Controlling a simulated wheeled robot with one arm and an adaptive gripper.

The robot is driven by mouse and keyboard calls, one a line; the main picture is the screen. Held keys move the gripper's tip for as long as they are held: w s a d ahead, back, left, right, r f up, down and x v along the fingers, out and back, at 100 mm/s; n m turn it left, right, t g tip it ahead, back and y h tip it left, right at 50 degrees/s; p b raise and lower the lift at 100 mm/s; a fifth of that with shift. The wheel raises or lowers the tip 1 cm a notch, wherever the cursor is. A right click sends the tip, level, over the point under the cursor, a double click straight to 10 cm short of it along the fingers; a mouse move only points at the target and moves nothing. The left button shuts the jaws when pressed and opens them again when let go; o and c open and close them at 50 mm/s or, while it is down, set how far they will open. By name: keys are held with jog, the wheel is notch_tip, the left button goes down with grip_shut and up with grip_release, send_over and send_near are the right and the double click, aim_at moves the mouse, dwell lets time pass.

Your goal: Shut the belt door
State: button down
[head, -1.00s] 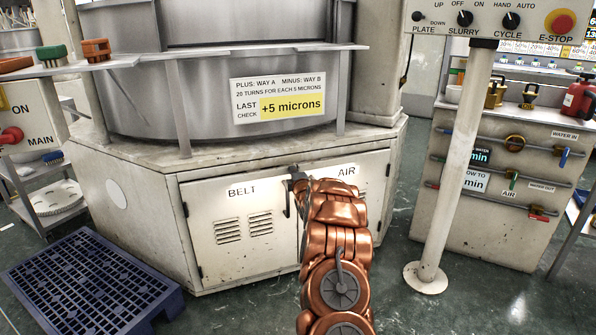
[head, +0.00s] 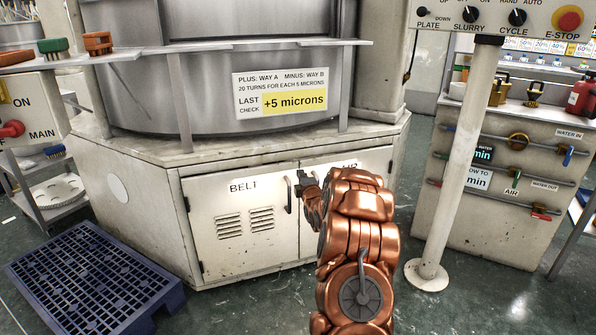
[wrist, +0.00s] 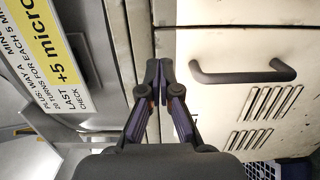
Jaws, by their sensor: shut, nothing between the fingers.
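The belt door (head: 260,258) is the left white panel of the machine's base, with a BELT label and vent slots. It looks flush with its frame and level with the door beside it. Its dark bar handle (head: 289,195) stands upright near its right edge. In the wrist view the belt door (wrist: 215,50) fills the right side, with its handle (wrist: 243,75) and vents turned sideways. My gripper (head: 303,178) is just right of the handle, near the doors' top edge. In the wrist view my gripper (wrist: 160,72) is shut and empty, its fingertips apart from the handle.
A blue pallet (head: 90,280) lies on the floor at left. A control panel post (head: 455,160) stands at right, before a cabinet with pipes (head: 480,225). Floor is clear between.

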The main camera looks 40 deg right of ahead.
jog(key=p+v, duration=0.1)
jog(key=v, duration=0.6)
jog(key=shift+s+d, duration=0.15)
jog(key=shift+d, duration=0.2)
jog(key=shift+f, duration=0.1)
jog(key=s+a+r+m+g+y+p, duration=0.35)
jog(key=a+r+p, duration=0.5)
jog(key=a, duration=0.35)
jog(key=s+a+r+m+g+y+p, duration=0.2)
jog(key=s+a+r+g+p, duration=0.2)
jog(key=a+r+p, duration=0.6)
jog(key=s+a+r+m+g+p, duration=0.2)
jog(key=s+a+r+p, duration=0.3)
jog(key=s, duration=0.7)
jog(key=s+a+r+m+g+y+p, duration=0.1)
jog(key=s+a+r+m+g+p, duration=0.2)
jog(key=s, duration=1)
jog(key=s+a+r+m+g+y+p, duration=0.1)
jog(key=s+a+r+g+p, duration=0.4)
jog(key=s+a+r, duration=0.6)
jog(key=s+a+m+p, duration=0.1)
jog(key=s+a+p, duration=0.1)
jog(key=shift+s+g+p, duration=0.2)
jog(key=shift+g+p, duration=0.1)
jog(key=shift+g, duration=0.05)
jog(key=shift+a+m, duration=0.1)
jog(key=shift+m, duration=0.15)
